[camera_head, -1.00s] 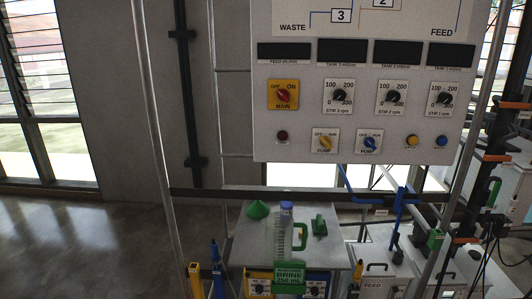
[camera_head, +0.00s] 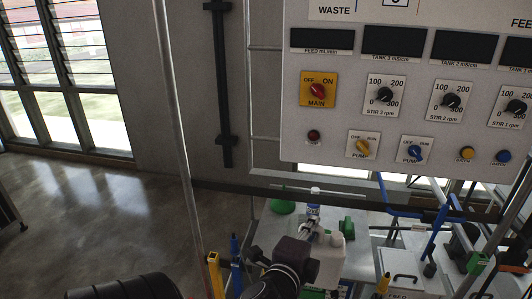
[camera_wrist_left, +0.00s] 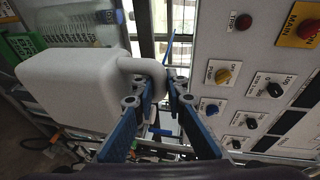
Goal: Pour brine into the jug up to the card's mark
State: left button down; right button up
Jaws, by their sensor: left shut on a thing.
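A white canister (camera_head: 329,258) is held up by my left gripper (camera_head: 312,236) over the bench. In the left wrist view, the fingers of my left gripper (camera_wrist_left: 160,93) are closed around the handle of the canister (camera_wrist_left: 70,88), whose big body lies to the left. The clear jug with the green handle is mostly hidden behind the canister and my gripper in the head view. The green brine card is also covered there, and its text and mark cannot be read. My right gripper is in neither current view.
A green funnel (camera_head: 283,207) and a small green item (camera_head: 346,226) stand on the grey bench top (camera_head: 362,243). A blue-banded white top (camera_head: 313,211) rises behind my gripper. The control panel (camera_head: 400,130) hangs above the bench. Pipes and posts crowd the right; open floor lies left.

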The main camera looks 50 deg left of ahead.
pick_arm(q)
jog(key=a+r+n+g+y+p, duration=0.25)
jog(key=a+r, duration=0.25)
jog(key=a, duration=0.4)
jog(key=a+r+n+g+y+p, duration=0.25)
jog(key=a+r, duration=0.25)
jog(key=a, duration=0.4)
jog(key=w+m, duration=0.1)
jog(key=w+d+f+m+g, duration=0.1)
jog(key=m, duration=0.1)
jog(key=w+d+f+m+p, duration=0.1)
jog(key=m, duration=0.1)
jog(key=shift+w+f+y, duration=0.1)
jog(key=shift+w+y, duration=0.25)
jog(key=shift+y, duration=0.05)
jog(key=shift+d, duration=0.1)
